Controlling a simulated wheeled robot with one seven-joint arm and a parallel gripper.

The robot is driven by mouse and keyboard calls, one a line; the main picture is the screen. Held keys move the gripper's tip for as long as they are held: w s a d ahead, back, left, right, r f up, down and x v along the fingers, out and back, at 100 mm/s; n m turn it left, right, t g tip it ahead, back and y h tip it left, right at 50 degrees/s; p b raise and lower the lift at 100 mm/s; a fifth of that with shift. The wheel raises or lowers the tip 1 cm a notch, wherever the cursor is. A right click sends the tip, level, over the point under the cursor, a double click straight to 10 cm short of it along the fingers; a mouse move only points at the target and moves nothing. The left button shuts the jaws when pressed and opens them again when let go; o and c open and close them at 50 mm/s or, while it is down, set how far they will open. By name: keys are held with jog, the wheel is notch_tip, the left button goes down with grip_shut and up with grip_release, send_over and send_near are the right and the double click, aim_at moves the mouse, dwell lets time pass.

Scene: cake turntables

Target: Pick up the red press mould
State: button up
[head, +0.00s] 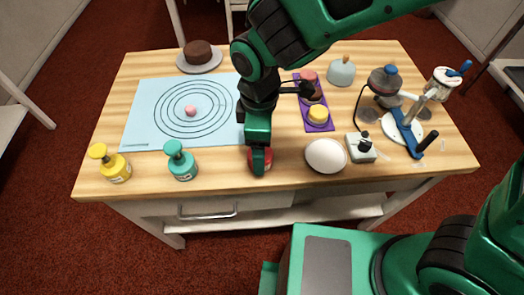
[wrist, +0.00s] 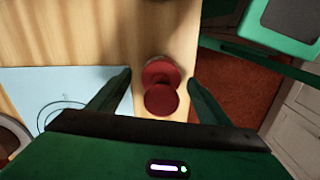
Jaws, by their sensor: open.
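How far the fingertips are above the table is hard to tell.
A white dome (head: 325,155) is close on the right. A light blue mat (head: 140,105) and a purple tray (head: 320,127) with small cakes lie behind.

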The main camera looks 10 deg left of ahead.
jog(key=c, duration=1.3)
jog(key=shift+o, duration=0.2)
jog(key=shift+r, duration=0.15)
